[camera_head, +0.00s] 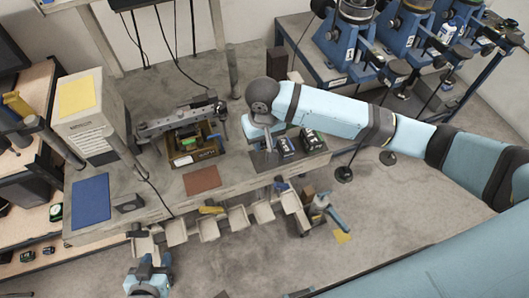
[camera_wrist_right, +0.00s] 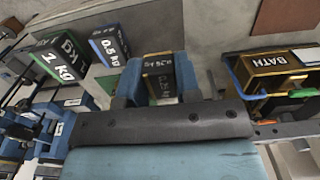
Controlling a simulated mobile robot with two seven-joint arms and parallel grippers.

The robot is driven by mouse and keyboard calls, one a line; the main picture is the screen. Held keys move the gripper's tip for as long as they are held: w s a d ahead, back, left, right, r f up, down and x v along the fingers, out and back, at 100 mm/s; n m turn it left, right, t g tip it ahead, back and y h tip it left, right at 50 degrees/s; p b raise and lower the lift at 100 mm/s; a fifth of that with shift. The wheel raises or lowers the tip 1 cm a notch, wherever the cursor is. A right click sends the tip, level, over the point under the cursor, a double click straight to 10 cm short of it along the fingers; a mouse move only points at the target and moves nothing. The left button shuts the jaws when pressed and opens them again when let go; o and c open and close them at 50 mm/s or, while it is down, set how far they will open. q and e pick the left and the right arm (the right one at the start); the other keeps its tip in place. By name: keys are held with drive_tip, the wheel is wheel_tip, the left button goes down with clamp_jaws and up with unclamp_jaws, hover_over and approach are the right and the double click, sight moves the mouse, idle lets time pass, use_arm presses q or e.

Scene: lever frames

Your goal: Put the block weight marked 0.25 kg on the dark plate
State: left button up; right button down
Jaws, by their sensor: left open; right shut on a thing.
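The brown block weight marked 0.25 kg (camera_wrist_right: 160,78) is between the blue fingers of my right gripper (camera_wrist_right: 152,82), which is shut on it. In the head view my right gripper (camera_head: 268,146) is at the left part of the dark plate (camera_head: 264,163), and the block is mostly hidden there. The plate also shows in the wrist view (camera_wrist_right: 150,28), beyond the block. I cannot tell whether the block touches it. A green-edged 1 kg weight (camera_wrist_right: 60,62) and a blue-edged 0.5 kg weight (camera_wrist_right: 110,45) stand beside the held block. My left gripper (camera_head: 149,266) is open and empty, below the bench front.
Blue machines (camera_head: 345,50) stand behind at the right.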

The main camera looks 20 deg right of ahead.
sight(264, 161)
drive_tip(key=shift+f, duration=3.55)
drive_tip(key=shift+p, duration=0.3)
drive_tip(key=c, duration=0.8)
unclamp_jaws()
drive_tip(key=shift+f, duration=0.1)
wheel_tip(264, 161, up, 12)
drive_tip(key=shift+r+b, duration=0.15)
drive_tip(key=shift+b, duration=0.65)
